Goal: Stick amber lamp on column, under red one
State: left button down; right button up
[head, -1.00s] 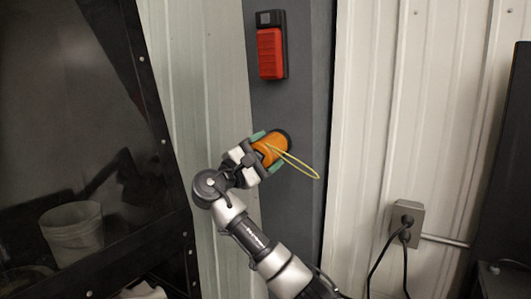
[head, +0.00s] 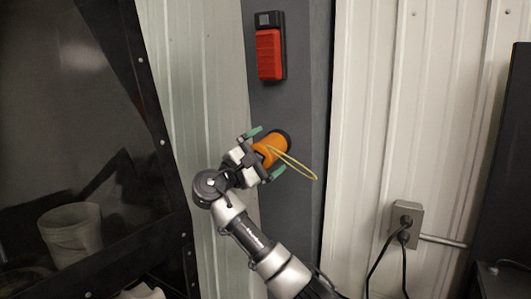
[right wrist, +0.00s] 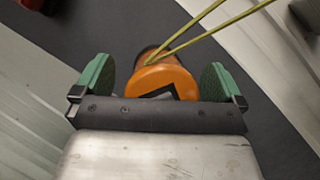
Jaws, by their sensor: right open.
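The amber lamp (head: 272,147) sits against the dark grey column (head: 290,95), below the red lamp (head: 269,54), which is mounted higher on the same column. A yellow cord loop (head: 299,165) hangs from the amber lamp to the right. My right gripper (head: 265,154) is open around the amber lamp. In the right wrist view the amber lamp (right wrist: 160,82) lies between the green fingertips, with a gap on both sides. The lamp's back face is hidden, so its contact with the column shows only in part. My left gripper is not in view.
White corrugated wall panels (head: 365,130) flank the column. An outlet box (head: 404,220) with black cables is at the lower right. A dark framed panel (head: 75,110) is at the left, with a white bucket (head: 73,232) behind it.

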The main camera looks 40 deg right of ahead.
jog(key=s+r+b+v, duration=0.1)
jog(key=b+v, duration=0.4)
jog(key=v, duration=1.2)
jog(key=shift+s+a, duration=0.4)
jog(key=shift+s, duration=0.3)
